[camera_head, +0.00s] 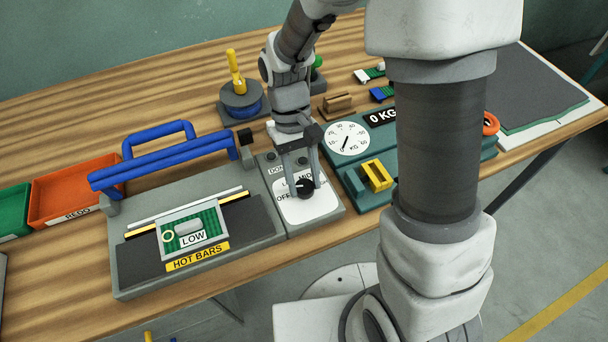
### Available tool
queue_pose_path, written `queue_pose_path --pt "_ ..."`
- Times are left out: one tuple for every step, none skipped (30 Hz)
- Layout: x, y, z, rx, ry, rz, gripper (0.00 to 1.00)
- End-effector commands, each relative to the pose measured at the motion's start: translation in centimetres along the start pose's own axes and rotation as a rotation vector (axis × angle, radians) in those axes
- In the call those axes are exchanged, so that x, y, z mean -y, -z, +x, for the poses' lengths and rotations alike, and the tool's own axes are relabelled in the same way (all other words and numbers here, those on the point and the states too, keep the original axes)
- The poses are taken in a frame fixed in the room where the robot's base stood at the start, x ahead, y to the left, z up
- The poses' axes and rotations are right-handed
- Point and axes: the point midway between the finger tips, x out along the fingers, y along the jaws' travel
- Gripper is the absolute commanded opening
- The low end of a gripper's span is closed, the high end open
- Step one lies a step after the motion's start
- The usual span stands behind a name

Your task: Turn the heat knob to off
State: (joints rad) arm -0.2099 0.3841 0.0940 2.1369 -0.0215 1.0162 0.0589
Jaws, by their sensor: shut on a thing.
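The heat knob (305,189) is a small round black knob on a white dial plate (311,210) of the grey sealer's control panel. My gripper (304,186) points down from above, with its two fingers shut on the knob from either side. Part of the plate's lettering shows, including "LOW" and "OFF", but the fingers cover some of it. The knob's pointer direction is too small to tell.
The sealer's "HOT BARS" section (265,220) lies left of the panel, with a blue handle (165,160) raised above it. A teal scale with a dial (346,138) and a yellow block (376,175) stand close on the right. A red tray (72,188) is at the left.

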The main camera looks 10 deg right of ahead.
Motion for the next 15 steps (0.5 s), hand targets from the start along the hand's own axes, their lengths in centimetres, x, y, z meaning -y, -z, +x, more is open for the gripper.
queue_pose_path --pt "-0.01 0.08 -0.17 -0.004 -0.005 -0.012 0.0" --pt "-0.01 0.08 -0.17 -0.004 -0.007 -0.017 0.0" --pt "-0.01 0.09 -0.16 -0.005 -0.01 -0.022 0.0" --pt "-0.01 0.1 -0.16 -0.005 -0.011 -0.026 0.0" --pt "-0.01 0.1 -0.16 -0.005 -0.012 -0.028 0.0" --pt "-0.01 0.11 -0.15 -0.005 -0.013 -0.031 0.0" --pt "-0.01 0.11 -0.15 -0.005 -0.014 -0.032 0.0" --pt "-0.01 0.12 -0.15 -0.006 -0.014 -0.033 0.0" --pt "-0.01 0.12 -0.14 -0.006 -0.015 -0.034 0.0" --pt "0.0 0.12 -0.14 -0.006 -0.015 -0.035 0.0" --pt "0.0 0.12 -0.14 -0.006 -0.015 -0.035 0.0" --pt "0.0 0.12 -0.14 -0.006 -0.015 -0.035 0.0" --pt "0.0 0.12 -0.14 -0.006 -0.015 -0.035 0.0" --pt "0.0 0.12 -0.14 -0.006 -0.015 -0.035 0.0" --pt "0.0 0.13 -0.14 -0.006 -0.015 -0.035 0.0"
